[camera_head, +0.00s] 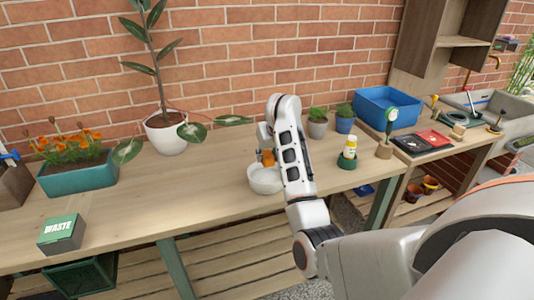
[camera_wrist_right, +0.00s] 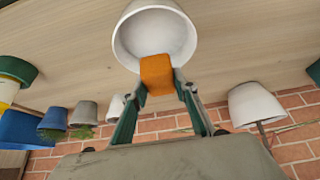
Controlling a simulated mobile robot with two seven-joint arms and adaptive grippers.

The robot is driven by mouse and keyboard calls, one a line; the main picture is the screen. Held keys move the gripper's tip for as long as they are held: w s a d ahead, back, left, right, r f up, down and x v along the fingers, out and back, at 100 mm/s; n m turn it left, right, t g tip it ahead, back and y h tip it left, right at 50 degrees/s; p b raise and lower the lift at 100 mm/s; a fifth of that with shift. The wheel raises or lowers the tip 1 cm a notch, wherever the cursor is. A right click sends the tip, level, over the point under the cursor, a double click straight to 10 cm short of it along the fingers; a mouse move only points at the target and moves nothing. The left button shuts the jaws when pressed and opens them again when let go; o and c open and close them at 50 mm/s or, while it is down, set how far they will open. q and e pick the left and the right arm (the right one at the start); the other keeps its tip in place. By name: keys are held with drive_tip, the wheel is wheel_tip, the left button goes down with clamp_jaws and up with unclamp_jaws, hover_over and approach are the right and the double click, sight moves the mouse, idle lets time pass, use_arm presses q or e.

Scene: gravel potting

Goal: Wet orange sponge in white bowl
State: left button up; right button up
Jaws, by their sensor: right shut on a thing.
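The white bowl (camera_head: 264,180) stands on the wooden table in the middle of the head view, and it also shows in the right wrist view (camera_wrist_right: 157,30). The orange sponge (camera_wrist_right: 157,76) is between the fingers of my right gripper (camera_wrist_right: 157,88), which is shut on it. The sponge overlaps the bowl's near rim in the wrist view. In the head view the sponge (camera_head: 267,157) appears just above the bowl's back rim; my right arm hides part of the gripper. I cannot tell whether the sponge touches the bowl. My left gripper is not in view.
A white pot with a tall plant (camera_head: 166,134) stands behind left. Small potted plants (camera_head: 317,125), a yellow-capped bottle (camera_head: 350,148) and a blue basin (camera_head: 388,107) stand to the right. A WASTE box (camera_head: 61,235) and a teal flower planter (camera_head: 78,176) are at left.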

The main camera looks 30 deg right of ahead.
sight(267, 162)
wheel_tip(267, 162, down, 6)
drive_tip(key=b, duration=0.4)
drive_tip(key=shift+f, duration=0.15)
drive_tip(key=shift+f+b, duration=0.25)
drive_tip(key=shift+b, duration=0.05)
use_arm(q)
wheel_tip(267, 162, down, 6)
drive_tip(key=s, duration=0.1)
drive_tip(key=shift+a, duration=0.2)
use_arm(e)
drive_tip(key=shift+f, duration=0.1)
drive_tip(key=shift+r+p, duration=0.9)
drive_tip(key=shift+r, duration=1.1)
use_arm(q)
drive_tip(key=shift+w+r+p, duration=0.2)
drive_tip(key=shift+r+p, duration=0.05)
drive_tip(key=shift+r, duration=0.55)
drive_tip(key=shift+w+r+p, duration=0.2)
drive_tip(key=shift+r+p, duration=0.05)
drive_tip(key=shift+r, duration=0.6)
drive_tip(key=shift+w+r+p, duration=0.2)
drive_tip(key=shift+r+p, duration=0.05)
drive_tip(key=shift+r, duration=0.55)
use_arm(e)
drive_tip(key=shift+r, duration=1.6)
